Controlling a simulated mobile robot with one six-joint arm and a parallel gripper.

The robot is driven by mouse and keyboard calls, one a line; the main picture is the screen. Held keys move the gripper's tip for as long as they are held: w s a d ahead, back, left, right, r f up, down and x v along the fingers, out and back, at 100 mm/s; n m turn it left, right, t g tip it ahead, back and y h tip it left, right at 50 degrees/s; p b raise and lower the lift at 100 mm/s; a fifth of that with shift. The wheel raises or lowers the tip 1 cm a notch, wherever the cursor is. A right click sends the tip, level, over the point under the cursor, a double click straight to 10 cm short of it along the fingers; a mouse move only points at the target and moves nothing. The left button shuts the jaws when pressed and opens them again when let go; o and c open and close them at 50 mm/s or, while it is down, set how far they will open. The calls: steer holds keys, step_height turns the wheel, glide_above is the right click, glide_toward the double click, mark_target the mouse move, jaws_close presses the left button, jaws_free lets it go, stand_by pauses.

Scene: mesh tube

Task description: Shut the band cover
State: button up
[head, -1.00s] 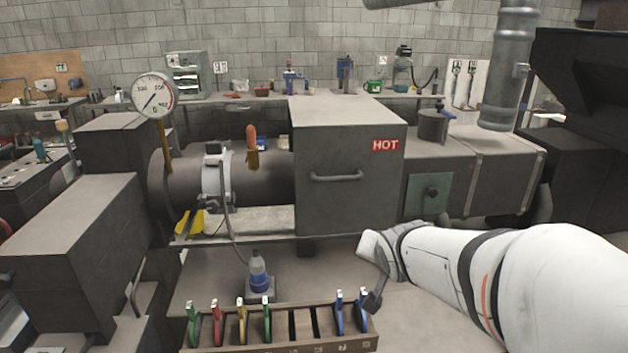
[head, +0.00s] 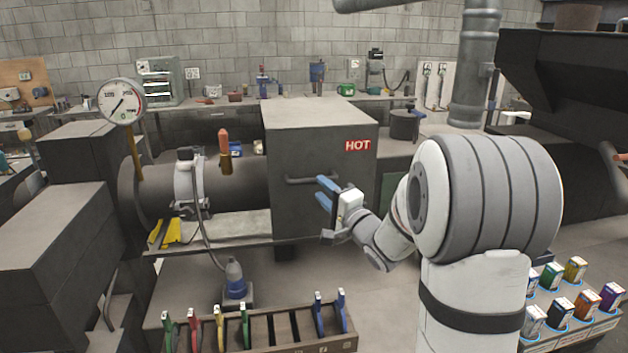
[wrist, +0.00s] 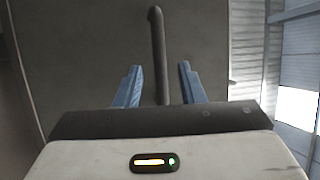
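The band cover is a grey metal box (head: 320,135) with a red HOT label, over the right part of the barrel (head: 238,190). Its bar handle (head: 305,181) is on the front face. My gripper (head: 323,192) has blue fingers and is in front of the handle's right end. In the wrist view my gripper (wrist: 160,67) is open, and the handle (wrist: 158,45) runs upright in the picture between the two fingers. Neither finger visibly touches it. How deep the handle sits between them I cannot tell. A clamped band (head: 188,185) is exposed on the barrel left of the cover.
A dial gauge (head: 121,102) stands on the barrel's left end. An orange-handled fitting (head: 225,150) stands on the barrel just left of the cover. A cable runs from the band to a blue plug (head: 235,280). A rack of coloured tools (head: 262,330) lies below in front.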

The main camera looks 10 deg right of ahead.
mark_target(313, 181)
steer(key=p+x, duration=0.1)
steer(key=x, duration=0.4)
steer(key=shift+w+a, duration=0.1)
steer(key=shift+w, duration=0.05)
jaws_close()
stand_by(0.4)
